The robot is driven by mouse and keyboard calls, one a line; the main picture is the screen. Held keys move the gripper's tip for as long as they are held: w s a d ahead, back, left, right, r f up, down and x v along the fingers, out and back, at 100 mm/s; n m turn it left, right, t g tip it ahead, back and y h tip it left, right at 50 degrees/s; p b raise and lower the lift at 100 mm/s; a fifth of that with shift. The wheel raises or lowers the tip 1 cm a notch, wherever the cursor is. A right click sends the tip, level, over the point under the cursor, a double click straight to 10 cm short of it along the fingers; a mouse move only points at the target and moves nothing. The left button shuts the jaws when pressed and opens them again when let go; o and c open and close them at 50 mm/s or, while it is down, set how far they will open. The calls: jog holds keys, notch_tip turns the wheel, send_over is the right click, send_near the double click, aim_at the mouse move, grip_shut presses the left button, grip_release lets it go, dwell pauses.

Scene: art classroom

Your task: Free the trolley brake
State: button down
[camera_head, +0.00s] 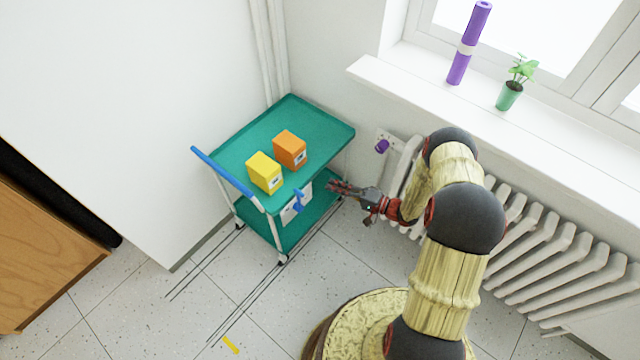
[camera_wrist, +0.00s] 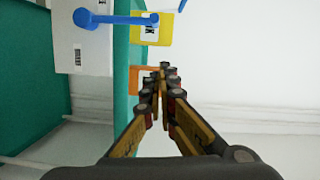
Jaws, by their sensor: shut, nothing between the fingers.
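The trolley (camera_head: 232,150) is teal with two decks and a blue push handle (camera_head: 225,172). On its side facing me is a white plate (camera_head: 290,212) with a blue brake lever (camera_head: 298,198). In the wrist view the lever (camera_wrist: 120,19) runs from a round pivot on the plate (camera_wrist: 92,52) toward the yellow box. In the head view it points up toward the top deck. My gripper (camera_head: 334,187) is shut and empty, just right of the lever and apart from it. Its closed fingers also show in the wrist view (camera_wrist: 163,78), clear of the lever.
A yellow box (camera_head: 264,173) and an orange box (camera_head: 289,150) stand on the top deck. A radiator (camera_head: 540,255) and window sill (camera_head: 430,90) lie right, with a purple tube (camera_head: 468,45) and potted plant (camera_head: 510,95) on the sill.

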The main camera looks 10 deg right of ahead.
jog(key=v, duration=0.4)
dwell(0.6)
